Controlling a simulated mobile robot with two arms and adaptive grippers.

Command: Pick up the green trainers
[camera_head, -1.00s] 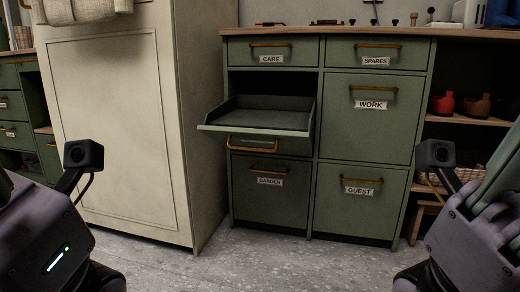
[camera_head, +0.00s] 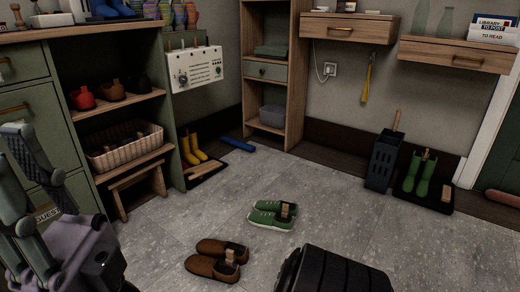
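The green trainers (camera_head: 270,214) are a pair with pale soles, side by side on the grey tiled floor near the middle of the view. A small tan tag or block shows at their right end. Nothing holds them. My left gripper (camera_head: 32,185) is at the lower left edge, in front of the green cabinet and well away from the trainers. My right gripper is not in view.
Brown shoes (camera_head: 215,259) lie in front of the trainers. Green boots (camera_head: 420,174) and a dark stand (camera_head: 383,162) are at the right, yellow boots (camera_head: 194,148) at the left. A black ridged shape rises at the bottom edge. Open floor surrounds the trainers.

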